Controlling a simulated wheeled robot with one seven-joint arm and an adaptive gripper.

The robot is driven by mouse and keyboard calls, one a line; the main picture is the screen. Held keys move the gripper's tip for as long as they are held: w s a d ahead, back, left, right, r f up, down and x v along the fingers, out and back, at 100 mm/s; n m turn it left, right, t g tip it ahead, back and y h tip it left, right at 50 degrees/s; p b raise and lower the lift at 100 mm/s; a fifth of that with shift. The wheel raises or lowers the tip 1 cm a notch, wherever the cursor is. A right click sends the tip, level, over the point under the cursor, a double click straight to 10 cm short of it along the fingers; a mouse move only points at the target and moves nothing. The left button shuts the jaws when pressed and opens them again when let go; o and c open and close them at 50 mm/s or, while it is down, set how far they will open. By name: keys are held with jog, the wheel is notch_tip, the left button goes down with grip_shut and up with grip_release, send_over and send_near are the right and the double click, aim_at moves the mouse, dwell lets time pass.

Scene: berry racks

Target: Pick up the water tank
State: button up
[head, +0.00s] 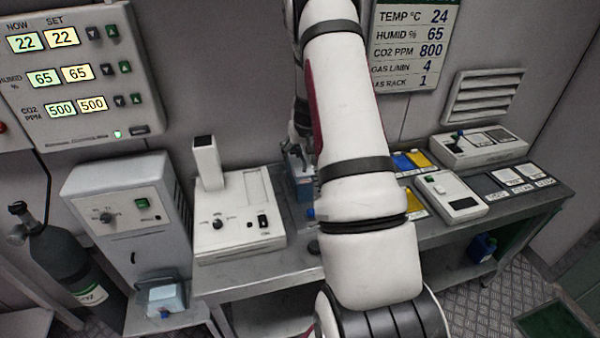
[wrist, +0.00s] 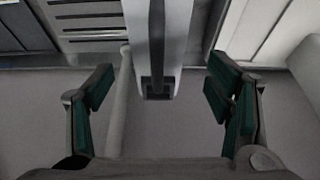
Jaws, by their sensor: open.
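A small pale blue container (head: 165,299), which looks like the water tank, sits low at the front of a grey cabinet (head: 130,215) at the lower left of the head view. A dark opening shows just above it. My gripper (wrist: 160,88) is open in the wrist view, its two green-padded fingers wide apart. A pale upright bar with a dark slot shows between and beyond the fingers, and I cannot tell whether it is near them. No tank is recognisable in the wrist view. In the head view my arm crosses the middle, and I cannot make out the gripper clearly.
A gas cylinder (head: 70,258) stands left of the cabinet. A white device with a post (head: 235,218) stands on the bench to its right. More devices (head: 450,195) fill the right bench. A dark blue container (head: 482,247) sits below that bench.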

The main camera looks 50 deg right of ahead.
aim_at(299, 159)
jog(key=shift+p+x, duration=0.55)
jog(key=shift+x, duration=2.55)
jog(key=shift+s, duration=0.1)
jog(key=c, duration=1.7)
jog(key=shift+r, duration=0.1)
grip_shut()
